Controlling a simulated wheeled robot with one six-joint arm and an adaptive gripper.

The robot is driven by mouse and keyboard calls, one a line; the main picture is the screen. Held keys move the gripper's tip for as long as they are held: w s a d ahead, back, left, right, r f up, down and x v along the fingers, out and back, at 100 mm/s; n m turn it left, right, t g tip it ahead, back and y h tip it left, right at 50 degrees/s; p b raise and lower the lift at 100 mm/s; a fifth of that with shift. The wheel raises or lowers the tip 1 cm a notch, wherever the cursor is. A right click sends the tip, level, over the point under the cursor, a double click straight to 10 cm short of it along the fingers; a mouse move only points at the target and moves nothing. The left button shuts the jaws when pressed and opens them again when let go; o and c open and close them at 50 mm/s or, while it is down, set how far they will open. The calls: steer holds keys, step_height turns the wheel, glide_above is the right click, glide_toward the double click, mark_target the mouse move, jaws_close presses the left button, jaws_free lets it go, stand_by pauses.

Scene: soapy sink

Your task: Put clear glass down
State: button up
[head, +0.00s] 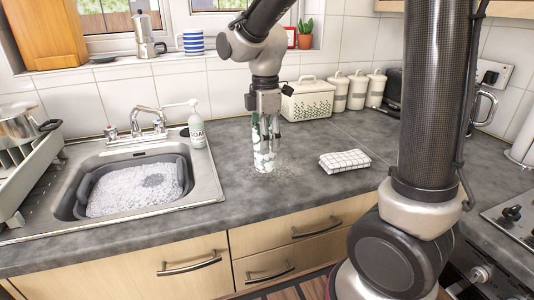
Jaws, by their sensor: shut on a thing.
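My gripper (265,122) points straight down over the grey worktop, to the right of the sink. It is shut on a clear glass (263,160), which stands upright between its fingers with whitish suds on it. The base of the glass is at or very close to the worktop (230,190); I cannot tell whether it touches. Wet-looking specks lie on the worktop around the base. The fingers hide part of the upper glass.
A sink with a soapy basin (76,206) and a soap bottle (196,128) are left. A folded checked cloth (344,161) lies right. A bread bin (308,101) and several canisters (357,92) stand behind. The worktop between glass and cloth is clear.

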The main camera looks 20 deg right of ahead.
steer(key=shift+f, duration=1.85)
steer(key=o, duration=1.2)
steer(key=shift+f, duration=0.15)
step_height(320, 180, up, 11)
steer(key=s+d+m+t, duration=0.1)
steer(key=s+d+m, duration=0.4)
steer(key=s+m, duration=0.1)
steer(key=s+d+m+t, duration=0.2)
steer(key=s+d+m, duration=0.3)
steer(key=s+m, duration=0.1)
steer(key=s+d+m+t, duration=0.1)
steer(key=s+d+m, duration=0.3)
steer(key=s+m, duration=0.2)
steer(key=shift+s+d+r, duration=0.35)
steer(key=shift+s+d, duration=0.05)
steer(key=shift+s, duration=0.15)
steer(key=shift+c, duration=0.3)
